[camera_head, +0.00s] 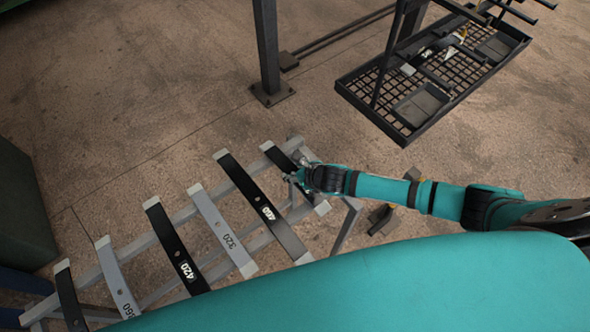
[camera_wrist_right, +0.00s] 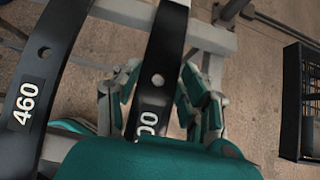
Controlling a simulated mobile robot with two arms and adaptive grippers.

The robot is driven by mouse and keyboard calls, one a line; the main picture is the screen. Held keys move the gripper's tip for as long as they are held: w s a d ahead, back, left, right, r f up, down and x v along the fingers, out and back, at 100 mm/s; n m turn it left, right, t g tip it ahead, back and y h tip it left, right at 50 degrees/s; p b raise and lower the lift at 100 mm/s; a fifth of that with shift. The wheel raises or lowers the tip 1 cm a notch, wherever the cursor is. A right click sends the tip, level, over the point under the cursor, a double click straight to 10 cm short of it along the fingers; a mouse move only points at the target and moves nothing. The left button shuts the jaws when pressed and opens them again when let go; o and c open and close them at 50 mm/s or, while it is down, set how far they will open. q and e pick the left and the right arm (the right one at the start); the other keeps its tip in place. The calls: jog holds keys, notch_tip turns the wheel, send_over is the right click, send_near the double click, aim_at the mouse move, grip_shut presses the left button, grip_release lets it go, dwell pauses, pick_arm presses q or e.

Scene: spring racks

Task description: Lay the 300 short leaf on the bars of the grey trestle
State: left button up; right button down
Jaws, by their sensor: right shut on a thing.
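The grey trestle (camera_head: 135,247) stands at lower left in the head view, with several leaves across its bars. A black leaf (camera_head: 281,159) with a light end tip lies over its right end. In the wrist view this leaf (camera_wrist_right: 166,40) shows a hole and a label ending in "00"; the first digit is hidden. My right gripper (camera_head: 300,180) is shut on this leaf, with its fingers (camera_wrist_right: 158,97) on either side of it. I cannot tell whether the leaf touches the bars. My left gripper is not in view.
The black 460 leaf (camera_head: 250,190) lies just left of the held one. Further left are the grey 320 (camera_head: 213,217), black 420 (camera_head: 170,240), a grey leaf (camera_head: 115,275) and another black leaf (camera_head: 68,297). A dark mesh rack (camera_head: 404,138) and a post (camera_head: 267,50) stand beyond.

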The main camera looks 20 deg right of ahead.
jog(key=shift+w+r, duration=0.1)
jog(key=shift+r, duration=0.05)
jog(key=c, duration=0.6)
grip_release()
jog(key=shift+s+f, duration=0.2)
jog(key=v, duration=1.2)
jog(key=shift+r, duration=0.1)
jog(key=shift+w, duration=0.1)
